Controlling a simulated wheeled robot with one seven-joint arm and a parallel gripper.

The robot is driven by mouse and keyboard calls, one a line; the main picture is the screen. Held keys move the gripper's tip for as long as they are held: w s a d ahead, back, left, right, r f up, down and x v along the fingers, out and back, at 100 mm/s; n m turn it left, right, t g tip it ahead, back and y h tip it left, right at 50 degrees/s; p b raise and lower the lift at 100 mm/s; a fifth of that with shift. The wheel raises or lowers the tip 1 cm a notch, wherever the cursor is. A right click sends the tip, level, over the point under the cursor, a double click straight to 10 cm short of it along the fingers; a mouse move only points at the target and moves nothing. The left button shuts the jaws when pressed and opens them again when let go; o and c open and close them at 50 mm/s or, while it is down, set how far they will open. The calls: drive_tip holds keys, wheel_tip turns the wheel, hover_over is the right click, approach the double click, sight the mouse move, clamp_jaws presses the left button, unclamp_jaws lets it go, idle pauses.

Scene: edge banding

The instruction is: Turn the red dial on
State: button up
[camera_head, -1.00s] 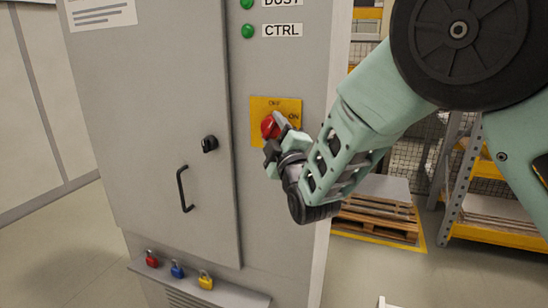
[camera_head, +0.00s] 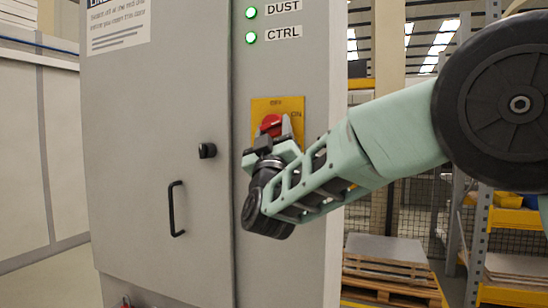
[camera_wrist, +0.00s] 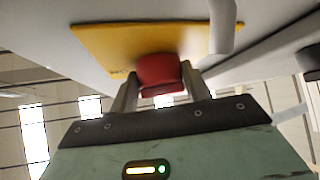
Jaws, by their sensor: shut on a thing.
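The red dial (camera_head: 271,124) sits on a yellow plate (camera_head: 290,104) marked OFF at the top and ON at the right, on the front of a grey cabinet. My gripper (camera_head: 276,134) is at the dial, shut on it from below. In the wrist view, the red dial (camera_wrist: 160,75) lies between my two fingers (camera_wrist: 160,88), with the yellow plate (camera_wrist: 110,45) behind it. The dial's exact pointing direction is partly hidden by my fingers. The green DUST (camera_head: 251,12) and CTRL (camera_head: 251,37) lamps above look brightly lit.
The cabinet door (camera_head: 150,190) has a black handle (camera_head: 175,208) and a black knob (camera_head: 207,151), left of my gripper. Pallets (camera_head: 385,275) and shelving (camera_head: 500,235) stand behind on the right.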

drive_tip(key=m+h+b, duration=0.1)
drive_tip(key=m+h, duration=0.1)
drive_tip(key=m+h+b, duration=0.1)
drive_tip(key=m+h, duration=0.1)
drive_tip(key=m+h+b, duration=0.1)
drive_tip(key=m+h, duration=0.1)
drive_tip(key=shift+w+a+f, duration=0.1)
drive_tip(key=shift+a+f, duration=0.05)
drive_tip(key=shift+f, duration=0.2)
drive_tip(key=shift+r+m+g+h+b, duration=0.15)
drive_tip(key=shift+m+g+h+b, duration=0.5)
drive_tip(key=shift+m+h, duration=0.85)
drive_tip(key=shift+r+m, duration=0.1)
drive_tip(key=shift+m, duration=0.2)
drive_tip(key=o, duration=1)
drive_tip(key=shift+c, duration=0.2)
drive_tip(key=b+v, duration=0.3)
drive_tip(key=v, duration=1.4)
drive_tip(key=shift+f, duration=0.25)
